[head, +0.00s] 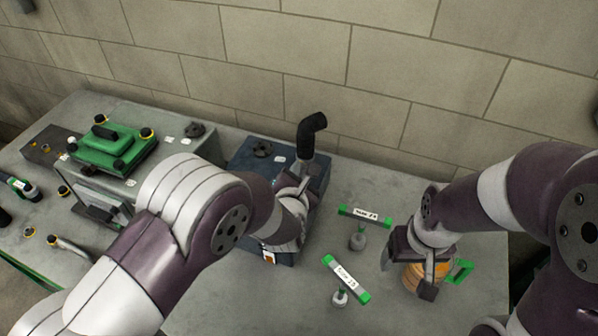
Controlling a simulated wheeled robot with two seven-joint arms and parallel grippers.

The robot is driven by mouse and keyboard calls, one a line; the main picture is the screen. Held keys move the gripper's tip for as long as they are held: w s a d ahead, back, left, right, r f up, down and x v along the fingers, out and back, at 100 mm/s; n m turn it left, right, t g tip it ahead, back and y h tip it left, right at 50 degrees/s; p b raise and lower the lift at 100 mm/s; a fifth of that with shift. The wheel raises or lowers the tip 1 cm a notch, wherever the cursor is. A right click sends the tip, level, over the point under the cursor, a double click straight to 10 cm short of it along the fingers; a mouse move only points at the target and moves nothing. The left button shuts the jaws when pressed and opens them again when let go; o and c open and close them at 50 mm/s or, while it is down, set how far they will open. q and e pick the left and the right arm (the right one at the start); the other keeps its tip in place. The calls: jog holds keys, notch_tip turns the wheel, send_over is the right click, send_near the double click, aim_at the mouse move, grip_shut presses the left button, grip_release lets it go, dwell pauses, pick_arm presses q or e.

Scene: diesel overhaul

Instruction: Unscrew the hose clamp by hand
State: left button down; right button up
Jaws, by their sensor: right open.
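A black bent hose (311,130) stands up from the dark blue block (250,153), with a pale grey pipe or collar under its lower end. I cannot make out the hose clamp; my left gripper (297,183) and its wrist cover much of that area. The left gripper is close beside the hose base, and its fingers are too hidden to tell whether they are open or what they touch. My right gripper (425,279) points down, open, with its fingers about an orange cylindrical thing (412,274) with a green handle. I cannot tell whether they touch it.
Two green-ended labelled tags, Hose 2A (365,214) and Hose 2B (346,279), stand on the grey table (390,190). A green-covered part (112,147) on a grey block is at left, with small parts around it. A block wall is behind.

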pick_arm(q)
jog(key=b, duration=0.2)
jog(key=n+h+b, duration=0.1)
jog(key=b, duration=0.1)
jog(key=n+b, duration=0.1)
jog(key=b, duration=0.1)
jog(key=shift+a+f+g, duration=0.25)
jog(key=shift+g, duration=0.05)
jog(key=shift+r+n+h+b, duration=0.4)
jog(key=shift+n+b, duration=0.1)
jog(key=shift+b, duration=0.15)
jog(key=c, duration=1.1)
grip_release()
jog(key=v, duration=1.2)
jog(key=shift+r+p, duration=0.25)
jog(key=shift+p, duration=0.15)
jog(key=shift+s+a, duration=0.15)
jog(key=shift+s, duration=0.05)
